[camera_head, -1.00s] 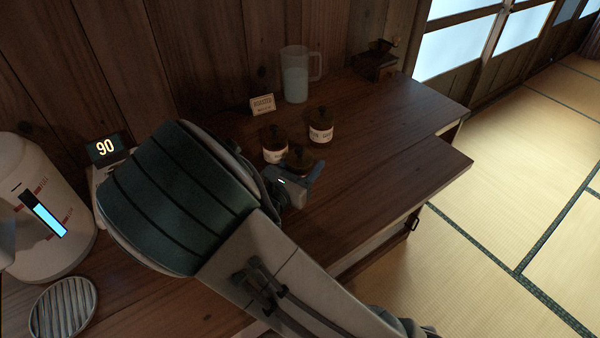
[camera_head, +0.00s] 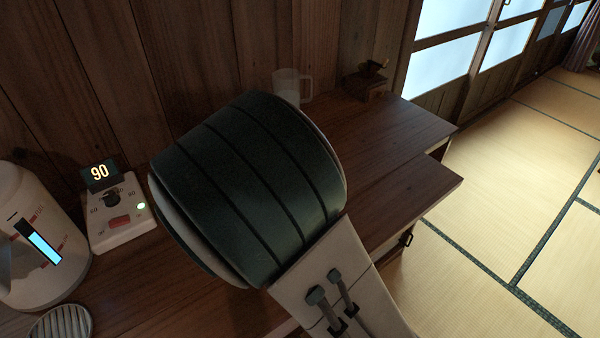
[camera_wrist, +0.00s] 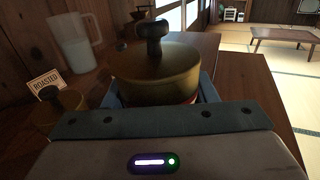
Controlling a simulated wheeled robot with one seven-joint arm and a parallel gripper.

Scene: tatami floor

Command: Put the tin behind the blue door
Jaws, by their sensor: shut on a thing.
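In the wrist view a round tin with a dull gold lid and dark knob (camera_wrist: 155,68) stands upright between the blue fingers of my gripper (camera_wrist: 158,92). The gripper is shut on it, and a bit of red shows low on its side. A second gold-lidded tin (camera_wrist: 62,106) is at the left of the wrist view, apart from the fingers. In the head view my arm hides the gripper and the tins. No blue door shows in either view.
A card reading ROASTED (camera_wrist: 46,82) and a clear jug (camera_wrist: 74,40) stand left of the held tin. A wooden counter (camera_head: 395,140) has a control box (camera_head: 115,215) and a white dispenser (camera_head: 35,235) at left. A low table (camera_wrist: 285,38) stands on tatami.

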